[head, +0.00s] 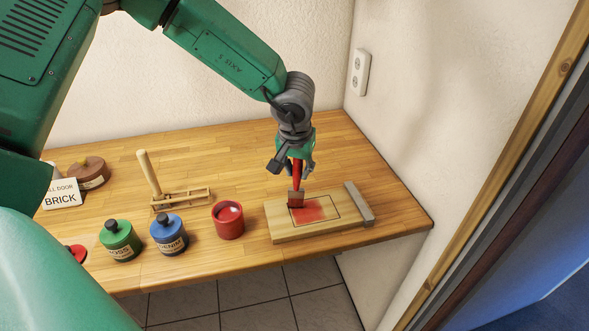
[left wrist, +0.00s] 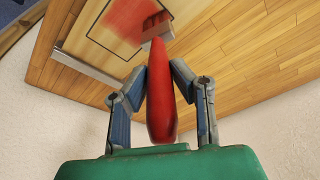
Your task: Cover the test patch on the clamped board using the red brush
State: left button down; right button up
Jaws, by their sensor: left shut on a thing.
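The clamped board (head: 280,229) lies flat at the right end of the bench, with a grey clamp bar (head: 359,203) across its right end. An outlined test patch (head: 332,208) on it is partly coated in red, and bare wood shows along its edges. My left gripper (head: 296,167) is above the patch, shut on the red brush (left wrist: 160,95) by its handle. The brush head (head: 296,198) is down at the patch's left part, at or very near the surface. In the left wrist view the red paint (left wrist: 135,20) shows beside the brush head. My right gripper is not in view.
An open red paint pot (head: 228,221) stands left of the board. A wall rises behind.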

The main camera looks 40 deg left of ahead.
pick_arm(q)
jog(key=shift+w+d, duration=0.6)
jog(key=shift+s+a, duration=0.45)
jog(key=shift+d, duration=0.1)
jog(key=shift+w+d+r, duration=0.1)
jog(key=shift+d, duration=1.25)
jog(key=shift+w+d, duration=0.1)
jog(key=shift+d, duration=1.2)
jog(key=shift+f, duration=0.25)
